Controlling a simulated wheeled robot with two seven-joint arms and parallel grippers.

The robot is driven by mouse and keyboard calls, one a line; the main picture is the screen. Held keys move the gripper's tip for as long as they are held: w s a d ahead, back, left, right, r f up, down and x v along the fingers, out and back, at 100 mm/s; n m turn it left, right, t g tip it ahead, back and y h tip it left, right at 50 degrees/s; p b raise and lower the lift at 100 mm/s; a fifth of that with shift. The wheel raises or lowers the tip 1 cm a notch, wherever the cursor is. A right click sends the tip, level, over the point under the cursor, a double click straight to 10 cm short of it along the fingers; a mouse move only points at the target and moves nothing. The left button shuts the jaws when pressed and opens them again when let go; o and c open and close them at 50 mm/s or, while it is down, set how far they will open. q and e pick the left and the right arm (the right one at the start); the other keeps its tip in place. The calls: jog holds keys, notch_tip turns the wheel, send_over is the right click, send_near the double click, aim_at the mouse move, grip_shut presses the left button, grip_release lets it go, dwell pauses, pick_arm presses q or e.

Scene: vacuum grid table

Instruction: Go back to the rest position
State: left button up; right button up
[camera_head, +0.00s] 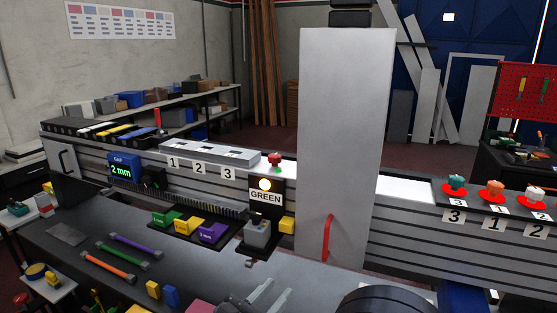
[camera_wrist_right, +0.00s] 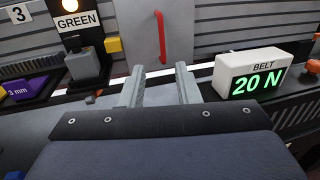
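My right gripper (camera_head: 268,299) shows at the bottom middle of the head view, low over the grey table. In the right wrist view its two grey fingers (camera_wrist_right: 160,86) stand apart with nothing between them. They point toward the tall grey panel with a red handle (camera_wrist_right: 161,37), and a gap separates them from it. My left gripper is not in view.
The table (camera_head: 200,285) holds purple, green and orange bars (camera_head: 108,266), and yellow, blue and pink blocks. Coloured blocks and a GREEN sign (camera_head: 265,197) stand before the panel (camera_head: 345,130). A BELT 20 N display (camera_wrist_right: 250,75) stands right of my right fingers.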

jog(key=s+d+f+m+g+y, duration=0.1)
jog(key=s+d+f+m+g, duration=0.1)
jog(key=d+m+g, duration=0.35)
jog(key=s+d+f+m+g+y, duration=0.1)
jog(key=s+d+f+m+g, duration=0.15)
jog(key=d, duration=0.65)
jog(key=s+d+f+m+g+y, duration=0.15)
jog(key=d+m+g, duration=0.25)
jog(key=d, duration=0.4)
jog(key=s+m+t+y, duration=0.2)
jog(key=s+m+y, duration=0.8)
jog(key=m, duration=0.9)
jog(key=s, duration=0.3)
jog(key=shift+s+a+t, duration=0.25)
jog(key=shift+a+t, duration=0.05)
jog(key=shift+t, duration=0.1)
